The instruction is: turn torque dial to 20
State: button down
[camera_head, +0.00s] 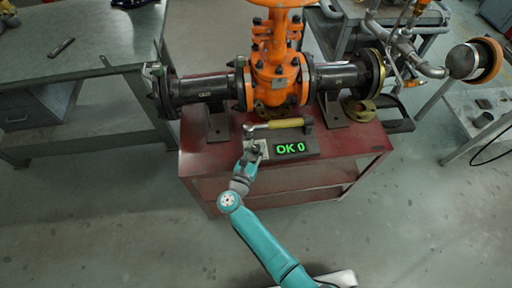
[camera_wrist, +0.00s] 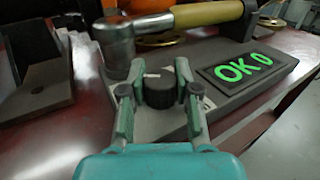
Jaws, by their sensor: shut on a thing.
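The torque dial is a dark round knob (camera_wrist: 160,90) with a light mark on its top, on a grey box in the wrist view. My gripper (camera_wrist: 160,97) has its two fingers on either side of the knob and is shut on it. In the head view my gripper (camera_head: 252,152) covers most of the dial at the left end of the box. The display (camera_head: 290,148) beside it reads "OK 0" in green; the same display shows in the wrist view (camera_wrist: 242,68).
A torque wrench with a yellow handle (camera_head: 278,124) lies just behind the dial. The orange gate valve (camera_head: 278,75) with dark pipes stands behind it on the red cart (camera_head: 345,140). A grey workbench (camera_head: 85,90) is at the left. Floor around the cart's front is clear.

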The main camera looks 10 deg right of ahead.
aim_at(257, 147)
jog(key=m+g+h, duration=0.5)
jog(key=g+h, duration=0.1)
jog(key=shift+w+r+m, duration=0.1)
jog(key=shift+r+m, duration=0.05)
jog(key=shift+m, duration=0.15)
jog(key=shift+m+g+h, duration=0.5)
jog(key=shift+m+g, duration=0.4)
jog(key=shift+g, duration=0.45)
jog(key=shift+m+g+h, duration=0.5)
jog(key=shift+m+g, duration=0.4)
jog(key=shift+g, duration=0.45)
jog(key=shift+d+m+g, duration=0.1)
jog(key=shift+m+g, duration=0.2)
jog(key=shift+g, duration=0.2)
jog(key=c, duration=0.8)
grip_release()
jog(key=shift+r, duration=4.85)
